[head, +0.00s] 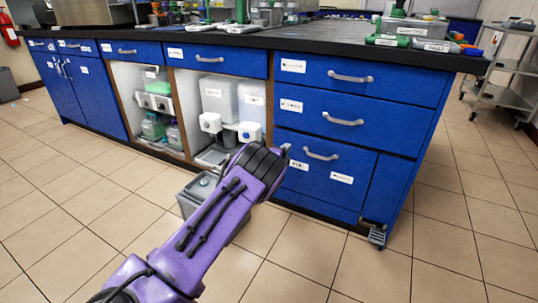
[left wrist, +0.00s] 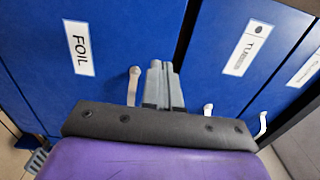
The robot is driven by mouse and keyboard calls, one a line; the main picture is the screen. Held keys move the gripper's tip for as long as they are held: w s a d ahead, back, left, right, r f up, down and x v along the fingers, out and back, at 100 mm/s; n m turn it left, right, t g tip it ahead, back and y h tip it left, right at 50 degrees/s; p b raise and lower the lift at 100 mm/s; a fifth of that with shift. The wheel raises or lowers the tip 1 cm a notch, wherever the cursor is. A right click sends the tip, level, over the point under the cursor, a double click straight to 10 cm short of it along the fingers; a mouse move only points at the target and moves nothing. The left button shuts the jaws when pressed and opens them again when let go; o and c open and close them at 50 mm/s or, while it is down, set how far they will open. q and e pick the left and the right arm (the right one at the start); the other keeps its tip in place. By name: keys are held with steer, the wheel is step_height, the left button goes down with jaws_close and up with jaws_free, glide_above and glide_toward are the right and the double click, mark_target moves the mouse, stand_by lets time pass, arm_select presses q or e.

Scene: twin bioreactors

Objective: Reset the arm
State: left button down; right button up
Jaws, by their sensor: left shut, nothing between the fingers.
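My left arm reaches up from the bottom of the head view, purple with a black wrist. My left gripper (left wrist: 164,70) shows in the left wrist view as two grey fingers lying together, shut with nothing between them. It points at the blue drawer fronts, beside the handle (left wrist: 133,85) of the drawer labelled FOIL (left wrist: 82,49). I cannot tell whether it touches them. In the head view my wrist hides most of the gripper, with only a small grey tip (head: 285,147) showing in front of the drawers. My right gripper is in neither view.
The blue bench (head: 355,110) has a dark top (head: 300,38) holding racks and bottles. Open bays hold white containers (head: 220,97). A grey bin (head: 196,190) stands on the floor, partly behind my arm. A metal cart (head: 500,90) is at right.

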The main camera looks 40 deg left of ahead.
arm_select(q)
steer(key=p+v, duration=0.2)
steer(key=v, duration=0.5)
steer(key=shift+s+d+f, duration=0.25)
steer(key=shift+s+d, duration=0.05)
steer(key=shift+d, duration=0.1)
